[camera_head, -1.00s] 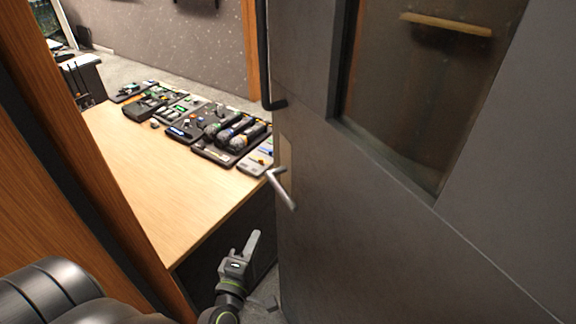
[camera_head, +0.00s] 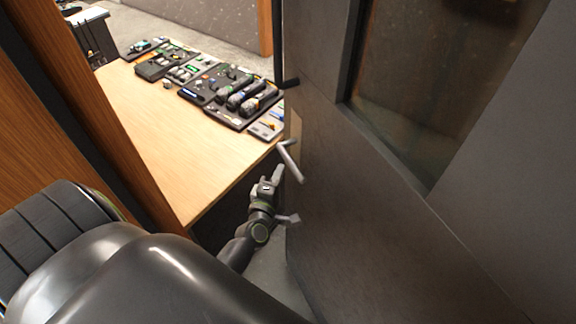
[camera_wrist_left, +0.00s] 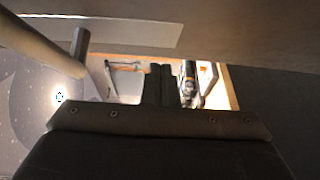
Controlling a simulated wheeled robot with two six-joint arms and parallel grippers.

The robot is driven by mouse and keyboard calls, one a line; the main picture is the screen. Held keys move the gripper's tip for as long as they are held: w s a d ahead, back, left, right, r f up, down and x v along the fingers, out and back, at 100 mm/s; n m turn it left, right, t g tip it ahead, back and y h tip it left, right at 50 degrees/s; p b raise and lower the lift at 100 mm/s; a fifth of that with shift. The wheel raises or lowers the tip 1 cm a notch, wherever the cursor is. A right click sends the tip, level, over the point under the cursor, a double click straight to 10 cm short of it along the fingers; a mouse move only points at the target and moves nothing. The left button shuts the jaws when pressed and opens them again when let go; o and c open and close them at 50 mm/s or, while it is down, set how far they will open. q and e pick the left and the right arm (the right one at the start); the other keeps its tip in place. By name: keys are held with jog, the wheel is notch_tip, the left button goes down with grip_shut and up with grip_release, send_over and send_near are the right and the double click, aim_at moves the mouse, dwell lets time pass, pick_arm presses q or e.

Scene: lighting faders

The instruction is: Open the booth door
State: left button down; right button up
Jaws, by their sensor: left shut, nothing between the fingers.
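The grey booth door (camera_head: 350,220) stands ajar, with a gap at its left edge that shows the room beyond. Its silver lever handle (camera_head: 290,160) sits on a pale plate near that edge. My left gripper (camera_head: 277,172) is shut and empty, in the gap just left of the handle by the door's edge. In the left wrist view, the shut fingers (camera_wrist_left: 160,85) point into the room. The handle (camera_wrist_left: 40,45) is at the upper left there, apart from the fingers. The door's face (camera_wrist_left: 240,25) runs across the top. My right gripper is not in view.
A wooden desk (camera_head: 165,150) with several dark control panels (camera_head: 230,95) stands beyond the gap. A wooden door frame (camera_head: 110,130) rises at the left. The door has a dark window (camera_head: 430,90). Free floor in the gap is narrow.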

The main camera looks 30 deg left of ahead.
pick_arm(q)
jog(key=shift+w+d, duration=0.8)
jog(key=shift+w, duration=0.35)
